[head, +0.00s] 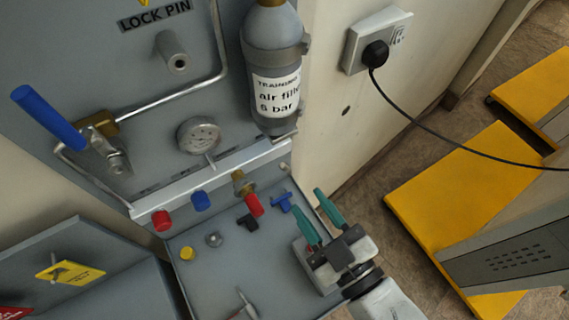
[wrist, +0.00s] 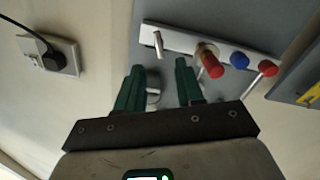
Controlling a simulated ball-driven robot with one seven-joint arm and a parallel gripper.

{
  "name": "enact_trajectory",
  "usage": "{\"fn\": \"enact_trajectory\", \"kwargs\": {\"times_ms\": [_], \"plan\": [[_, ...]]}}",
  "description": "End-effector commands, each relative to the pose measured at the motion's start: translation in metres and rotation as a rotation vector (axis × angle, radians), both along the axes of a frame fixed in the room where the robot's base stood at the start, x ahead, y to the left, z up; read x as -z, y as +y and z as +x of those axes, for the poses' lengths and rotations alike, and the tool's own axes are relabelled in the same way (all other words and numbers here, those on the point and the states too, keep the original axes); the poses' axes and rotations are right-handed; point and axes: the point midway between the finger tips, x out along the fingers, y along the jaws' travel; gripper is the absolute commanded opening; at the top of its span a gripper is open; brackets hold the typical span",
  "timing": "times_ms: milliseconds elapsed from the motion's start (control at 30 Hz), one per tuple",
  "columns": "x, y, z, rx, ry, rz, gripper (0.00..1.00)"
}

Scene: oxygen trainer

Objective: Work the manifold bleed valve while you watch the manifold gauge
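The manifold (head: 215,182) is a pale rail across the lower panel. On it are a red knob (head: 161,220), a blue knob (head: 201,201) and a brass valve with a red handle (head: 254,205); they also show in the wrist view, where the brass valve's red handle (wrist: 213,67) points toward the camera. A small metal pin (wrist: 158,43) stands near the rail's end. I cannot tell which is the bleed valve. The round gauge (head: 199,135) sits above the rail; its reading is too small to tell. My gripper (head: 306,201) is open and empty, right of the brass valve and apart from it.
A grey bottle (head: 272,55) hangs above the rail's right end. A blue lever (head: 48,117) juts out at left. A tray (head: 205,270) below holds a blue T-piece (head: 281,202), a black fitting (head: 247,222) and a yellow cap (head: 187,253). A cable (head: 425,130) hangs right.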

Motion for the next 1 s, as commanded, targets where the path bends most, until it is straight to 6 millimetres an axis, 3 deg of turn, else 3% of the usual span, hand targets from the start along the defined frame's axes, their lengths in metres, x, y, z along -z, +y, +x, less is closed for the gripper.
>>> {"fn": "enact_trajectory", "kwargs": {"times_ms": [500,1000], "plan": [[-0.002,0.045,0.068,0.004,-0.002,0.000,0.37],[0.000,0.052,0.078,0.002,0.000,0.000,0.35]]}}
